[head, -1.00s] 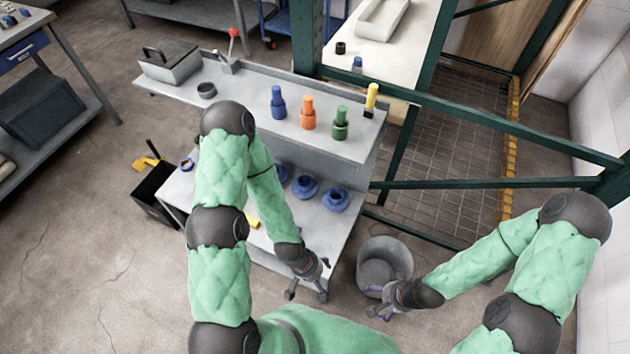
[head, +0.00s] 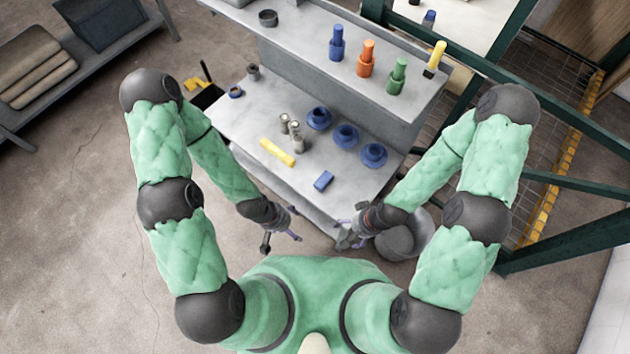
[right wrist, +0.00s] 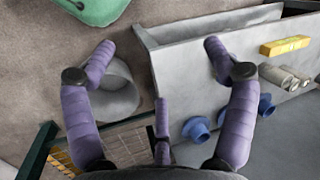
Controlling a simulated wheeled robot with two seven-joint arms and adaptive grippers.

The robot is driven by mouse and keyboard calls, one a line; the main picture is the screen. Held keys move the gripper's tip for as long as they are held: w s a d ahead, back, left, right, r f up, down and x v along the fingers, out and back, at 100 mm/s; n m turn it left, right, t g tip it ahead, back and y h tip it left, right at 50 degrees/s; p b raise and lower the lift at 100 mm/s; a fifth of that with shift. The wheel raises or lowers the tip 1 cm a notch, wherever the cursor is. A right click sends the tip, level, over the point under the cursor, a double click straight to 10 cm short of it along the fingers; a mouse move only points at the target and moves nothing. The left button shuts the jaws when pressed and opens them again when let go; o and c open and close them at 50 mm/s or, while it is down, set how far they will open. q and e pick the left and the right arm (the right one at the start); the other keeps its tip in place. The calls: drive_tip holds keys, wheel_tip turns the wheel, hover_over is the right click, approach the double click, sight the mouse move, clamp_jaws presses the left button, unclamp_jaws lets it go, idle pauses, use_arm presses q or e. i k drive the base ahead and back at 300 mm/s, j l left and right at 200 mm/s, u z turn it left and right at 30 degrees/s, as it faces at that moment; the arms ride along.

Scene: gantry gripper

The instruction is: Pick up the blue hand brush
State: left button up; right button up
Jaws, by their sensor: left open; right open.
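A small blue block-shaped thing (head: 323,181), which looks like the blue hand brush, lies on the lower grey worktop (head: 240,125) near its front edge, in the head view. My left gripper (head: 281,240) is open and empty, in front of the worktop, below and left of the brush. My right gripper (head: 343,234) is open and empty, below and slightly right of the brush, beside a grey bin. Its spread purple fingers (right wrist: 158,48) also show in the right wrist view. I cannot make out the brush there; a finger may hide it.
A yellow bar (head: 277,152), metal cylinders (head: 297,143) and blue flanged parts (head: 346,135) lie on the worktop. A raised shelf (head: 300,40) holds blue, orange and green pieces. The grey bin (head: 394,243) stands at right, near a green frame (head: 570,240).

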sight(325, 179)
drive_tip(key=i+j+z, duration=0.25)
drive_tip(key=j, duration=0.5)
drive_tip(key=j+z, duration=0.25)
drive_tip(key=j, duration=0.5)
drive_tip(key=i+j+z, duration=0.25)
drive_tip(key=j, duration=0.6)
drive_tip(key=k+l, duration=0.05)
drive_tip(key=k, duration=0.05)
